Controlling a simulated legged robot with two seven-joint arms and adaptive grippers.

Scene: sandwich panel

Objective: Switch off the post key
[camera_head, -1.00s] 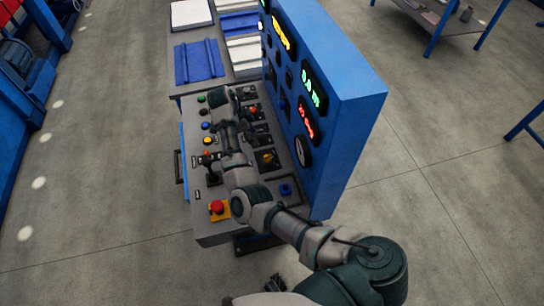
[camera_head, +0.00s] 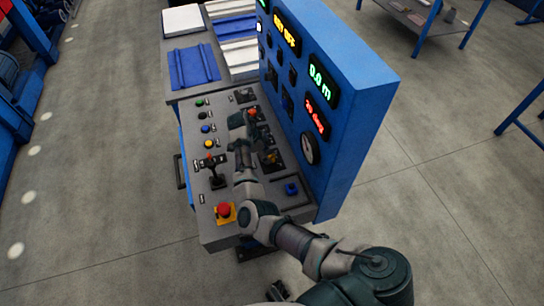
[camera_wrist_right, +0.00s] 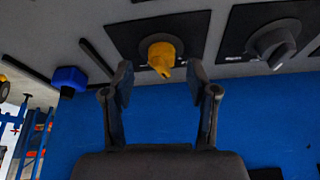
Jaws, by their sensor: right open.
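A yellow key-like knob (camera_wrist_right: 162,58) on a black plate shows in the right wrist view, pointing slightly down. It also shows in the head view as a small orange-yellow knob (camera_head: 271,158) on the console, partly behind my arm. No label is readable, so I cannot tell for sure that it is the post key. My right gripper (camera_wrist_right: 160,78) is open and empty, its two fingertips spread to either side of the knob, slightly short of it. In the head view the right gripper (camera_head: 244,136) hangs over the console. My left gripper is not in view.
A grey knob (camera_wrist_right: 272,42) and a blue knob (camera_wrist_right: 69,78) flank the yellow one. A blue upright panel (camera_head: 352,90) with lit displays borders the console. A red emergency button (camera_head: 224,210) and a black joystick (camera_head: 217,181) stand nearby.

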